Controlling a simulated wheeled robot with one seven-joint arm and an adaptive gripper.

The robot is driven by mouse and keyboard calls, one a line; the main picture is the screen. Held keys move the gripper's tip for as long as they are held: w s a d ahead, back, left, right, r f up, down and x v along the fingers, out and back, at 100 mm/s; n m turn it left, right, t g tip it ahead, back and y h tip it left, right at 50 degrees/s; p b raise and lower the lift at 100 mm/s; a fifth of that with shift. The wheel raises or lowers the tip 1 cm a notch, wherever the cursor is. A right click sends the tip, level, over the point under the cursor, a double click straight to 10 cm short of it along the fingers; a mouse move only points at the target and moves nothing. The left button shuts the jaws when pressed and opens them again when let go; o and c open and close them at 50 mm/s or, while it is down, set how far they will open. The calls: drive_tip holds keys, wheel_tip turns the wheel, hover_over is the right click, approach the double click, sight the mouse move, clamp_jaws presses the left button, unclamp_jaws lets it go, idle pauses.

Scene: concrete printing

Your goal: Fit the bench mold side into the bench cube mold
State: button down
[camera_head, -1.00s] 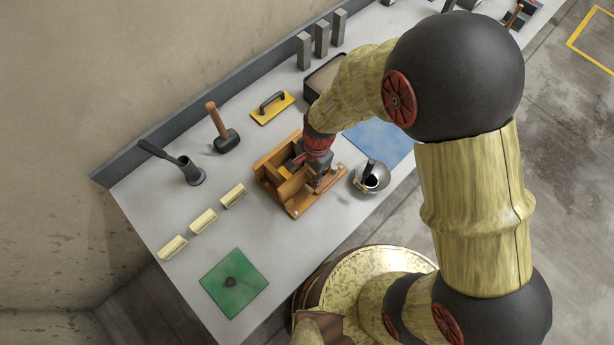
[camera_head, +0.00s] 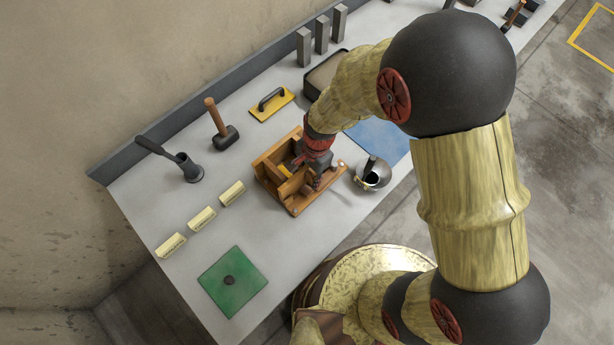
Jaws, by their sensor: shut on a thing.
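The bench cube mold (camera_head: 267,164) is a brown wooden box with an open top, on its base board near the middle of the grey bench. My gripper (camera_head: 306,176) points down over the mold's near right part and is shut on the bench mold side (camera_head: 293,186), a small wooden panel. The panel is at the mold's open near-left part, low between its walls. My gripper and wrist cover much of the mold's right half, so I cannot tell whether the panel is fully seated.
A metal scoop or pot (camera_head: 371,176) stands close right of the mold, beside a blue mat (camera_head: 382,137). A yellow float (camera_head: 271,105), mallet (camera_head: 223,136) and dark pot (camera_head: 189,168) are behind. Cream blocks (camera_head: 202,219) and a green plate (camera_head: 232,281) lie left.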

drive_tip(key=shift+f+b, duration=0.45)
drive_tip(key=shift+f, duration=0.35)
drive_tip(key=c, duration=1.2)
unclamp_jaws()
drive_tip(key=r, duration=0.4)
drive_tip(key=d+r, duration=0.1)
drive_tip(key=r, duration=0.3)
drive_tip(key=w+r, duration=0.1)
drive_tip(key=r, duration=0.3)
drive_tip(key=shift+w+d, duration=0.1)
drive_tip(key=shift+d, duration=0.1)
drive_tip(key=shift+f, duration=0.1)
